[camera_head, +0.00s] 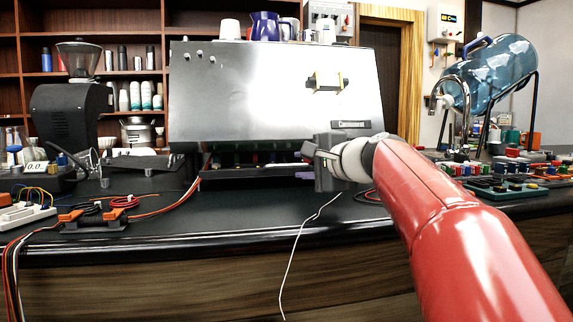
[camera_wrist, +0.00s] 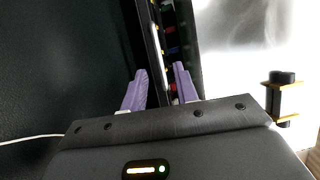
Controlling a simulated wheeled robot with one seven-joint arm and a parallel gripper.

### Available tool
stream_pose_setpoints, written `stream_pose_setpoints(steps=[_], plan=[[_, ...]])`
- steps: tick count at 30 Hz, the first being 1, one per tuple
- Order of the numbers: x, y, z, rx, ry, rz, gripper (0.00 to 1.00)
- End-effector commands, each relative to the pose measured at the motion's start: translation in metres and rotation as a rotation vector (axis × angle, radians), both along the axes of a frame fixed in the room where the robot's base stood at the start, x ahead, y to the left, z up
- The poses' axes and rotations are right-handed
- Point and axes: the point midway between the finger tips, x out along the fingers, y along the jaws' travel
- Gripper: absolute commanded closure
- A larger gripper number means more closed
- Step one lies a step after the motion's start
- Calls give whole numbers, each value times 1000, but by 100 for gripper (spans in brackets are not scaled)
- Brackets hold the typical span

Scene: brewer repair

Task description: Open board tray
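The board tray (camera_head: 240,183) is a low dark tray at the base of the big silver brewer (camera_head: 210,110). A slot above it shows small coloured parts inside. I cannot tell whether a finger touches the tray.
A grinder (camera_head: 70,110) and wired devices (camera_head: 95,215) stand at left. Coloured parts and a green board (camera_head: 502,187) lie at right. A thin white cable (camera_head: 293,245) hangs over the counter front. The counter before the tray is mostly clear.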

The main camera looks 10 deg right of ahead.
Motion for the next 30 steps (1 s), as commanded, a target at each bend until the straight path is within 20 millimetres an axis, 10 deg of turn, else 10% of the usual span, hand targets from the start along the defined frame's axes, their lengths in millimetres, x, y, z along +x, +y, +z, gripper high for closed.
stream_pose_setpoints(steps=[10,22,30], plan=[[48,20,-9,1,1,1,70],[57,25,-12,0,0,0,70],[57,25,-12,0,0,0,100]])
